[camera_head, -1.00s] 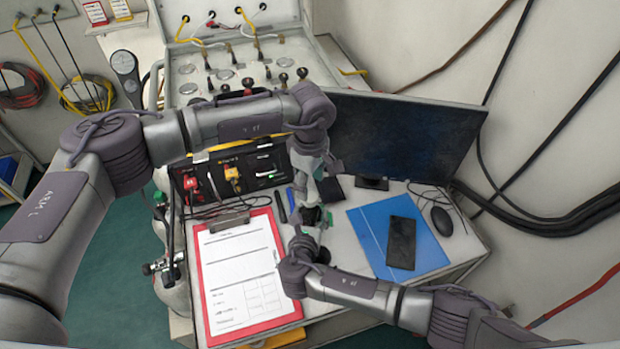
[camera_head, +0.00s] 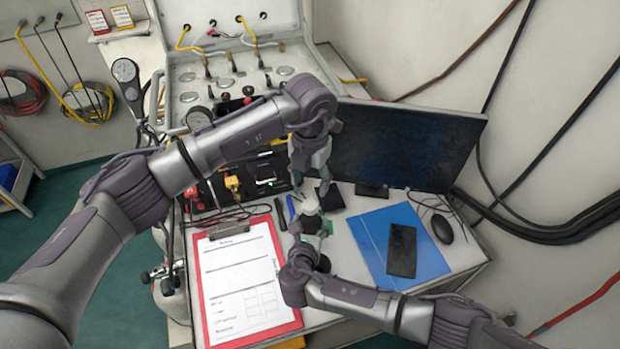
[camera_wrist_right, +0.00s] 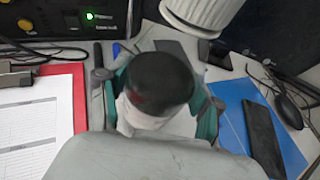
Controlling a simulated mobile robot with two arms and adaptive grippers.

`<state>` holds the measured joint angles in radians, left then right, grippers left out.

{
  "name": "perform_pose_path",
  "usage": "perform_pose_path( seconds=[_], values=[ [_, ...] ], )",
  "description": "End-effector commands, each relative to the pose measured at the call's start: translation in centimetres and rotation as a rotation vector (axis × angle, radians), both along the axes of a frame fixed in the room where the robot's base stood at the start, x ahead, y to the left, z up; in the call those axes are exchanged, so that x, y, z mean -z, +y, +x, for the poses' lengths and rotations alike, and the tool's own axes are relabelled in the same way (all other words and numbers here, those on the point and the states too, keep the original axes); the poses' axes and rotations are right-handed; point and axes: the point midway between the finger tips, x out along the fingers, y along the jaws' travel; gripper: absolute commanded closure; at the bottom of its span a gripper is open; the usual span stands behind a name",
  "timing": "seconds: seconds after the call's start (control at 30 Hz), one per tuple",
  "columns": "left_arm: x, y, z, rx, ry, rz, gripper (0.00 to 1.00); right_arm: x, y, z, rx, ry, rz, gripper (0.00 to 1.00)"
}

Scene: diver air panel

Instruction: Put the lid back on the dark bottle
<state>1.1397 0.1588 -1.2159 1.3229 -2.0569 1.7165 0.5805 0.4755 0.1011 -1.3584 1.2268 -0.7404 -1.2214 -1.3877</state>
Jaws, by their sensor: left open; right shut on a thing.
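The dark bottle (camera_wrist_right: 160,82) shows in the right wrist view as a black rounded body with a white part low on its left. My right gripper (camera_head: 311,228) is shut on it, with green pads at both sides. A white ribbed piece (camera_wrist_right: 200,12), which looks like the lid, hangs above and right of the bottle in the wrist view, cut off by the top edge. In the head view a small white round shape (camera_head: 310,206) shows just below my left gripper (camera_head: 313,184), which is open. I cannot tell whether the white piece touches the bottle.
A red clipboard (camera_head: 202,290) with paper lies left of my right gripper. A blue folder (camera_head: 430,262) bears a dark phone (camera_head: 402,250), with a mouse (camera_head: 442,228) beside it. A monitor (camera_head: 410,145) stands behind. The valve panel (camera_head: 190,80) is at the back left.

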Motion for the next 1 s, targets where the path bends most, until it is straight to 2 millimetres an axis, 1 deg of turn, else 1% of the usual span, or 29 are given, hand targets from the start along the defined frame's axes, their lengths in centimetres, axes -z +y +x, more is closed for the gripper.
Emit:
perform_pose_path(
  seconds=[0.27,0.37,0.47,0.7,0.8,0.9,1.0],
  values=[
    [0.0,0.0,0.0,-0.001,0.0,0.0,0.43,0.0,0.0,0.0,0.001,0.001,-0.001,1.0],
    [0.4,0.0,0.0,-0.001,0.001,0.0,0.43,0.0,0.0,0.0,0.001,0.001,-0.001,1.0],
    [1.5,0.0,-0.1,-0.001,0.002,0.0,0.43,0.0,0.0,0.0,0.001,0.001,-0.001,1.0],
    [5.2,0.0,-0.1,-0.001,0.004,0.0,0.43,0.0,0.0,0.0,0.001,0.001,-0.001,1.0],
    [6.5,0.0,-0.1,0.0,0.003,0.0,0.43,0.0,0.0,0.0,0.001,0.001,-0.001,1.0],
    [7.4,0.0,-0.1,0.0,0.001,0.0,0.43,0.0,0.0,0.0,0.001,0.001,-0.001,1.0],
    [7.9,0.0,0.0,0.0,0.001,0.0,0.43,0.0,0.0,0.0,0.001,0.001,-0.001,1.0]
  ],
)
